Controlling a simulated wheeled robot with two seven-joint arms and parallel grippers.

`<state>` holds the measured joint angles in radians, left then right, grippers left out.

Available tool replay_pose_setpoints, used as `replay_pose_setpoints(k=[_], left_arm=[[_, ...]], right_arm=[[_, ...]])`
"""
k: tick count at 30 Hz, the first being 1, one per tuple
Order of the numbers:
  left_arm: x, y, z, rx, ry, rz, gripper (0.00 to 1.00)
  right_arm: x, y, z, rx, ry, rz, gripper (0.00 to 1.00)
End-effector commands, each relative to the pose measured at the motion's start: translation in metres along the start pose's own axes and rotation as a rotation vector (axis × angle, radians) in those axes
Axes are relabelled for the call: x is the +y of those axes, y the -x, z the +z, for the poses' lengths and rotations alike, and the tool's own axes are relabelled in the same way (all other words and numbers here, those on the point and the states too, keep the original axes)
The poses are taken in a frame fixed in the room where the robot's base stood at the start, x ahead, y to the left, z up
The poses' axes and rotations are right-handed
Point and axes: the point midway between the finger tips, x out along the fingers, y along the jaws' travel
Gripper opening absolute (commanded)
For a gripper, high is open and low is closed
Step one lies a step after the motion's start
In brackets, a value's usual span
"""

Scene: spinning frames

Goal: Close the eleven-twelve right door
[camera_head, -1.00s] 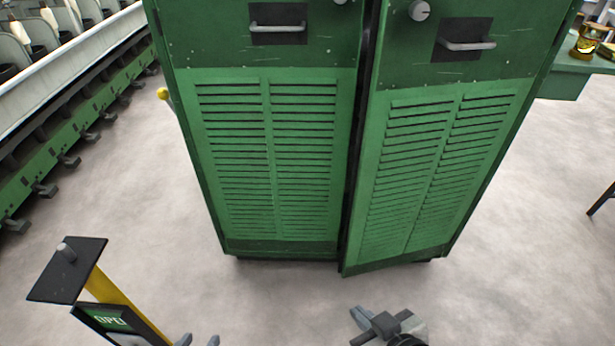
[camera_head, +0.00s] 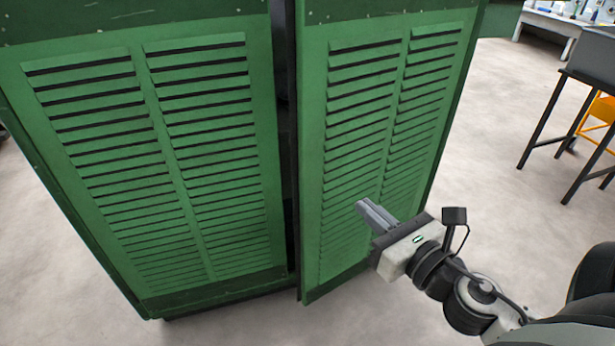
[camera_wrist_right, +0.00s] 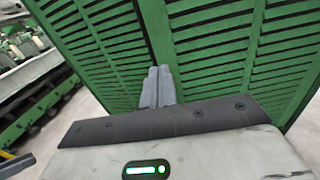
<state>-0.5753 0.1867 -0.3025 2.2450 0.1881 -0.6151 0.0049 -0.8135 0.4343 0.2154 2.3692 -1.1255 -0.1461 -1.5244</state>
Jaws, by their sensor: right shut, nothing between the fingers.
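The green cabinet's right door (camera_head: 390,130), with louvred slats, stands slightly ajar in the head view. A dark gap runs between it and the left door (camera_head: 165,150), and its lower free edge juts forward of the left door. The right door also shows in the right wrist view (camera_wrist_right: 215,50). My right gripper (camera_head: 375,214) is shut and empty, in front of the right door's lower part. Its fingers (camera_wrist_right: 158,88) point towards the doors in the wrist view; I cannot tell whether they touch. My left gripper is out of view.
A dark-legged table (camera_head: 590,95) and an orange chair (camera_head: 600,120) stand at the right. Pale floor (camera_head: 500,190) is open between them and the cabinet. In the wrist view, a green machine row (camera_wrist_right: 40,105) runs along the left.

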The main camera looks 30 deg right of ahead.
Motion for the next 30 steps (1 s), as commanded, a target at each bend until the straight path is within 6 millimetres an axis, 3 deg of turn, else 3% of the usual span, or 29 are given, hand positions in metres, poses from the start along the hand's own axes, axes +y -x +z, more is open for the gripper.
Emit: replay_pose_setpoints(k=[5, 21, 30], left_arm=[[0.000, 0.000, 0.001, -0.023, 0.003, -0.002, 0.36], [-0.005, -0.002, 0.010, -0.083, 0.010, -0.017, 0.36], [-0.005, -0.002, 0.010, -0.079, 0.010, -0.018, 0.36]], right_arm=[[0.001, -0.015, 0.005, -0.010, 0.046, 0.009, 0.00], [0.000, -0.114, 0.003, -0.009, 0.040, 0.003, 0.00], [0.000, -0.139, 0.002, -0.005, 0.039, 0.003, 0.00]])
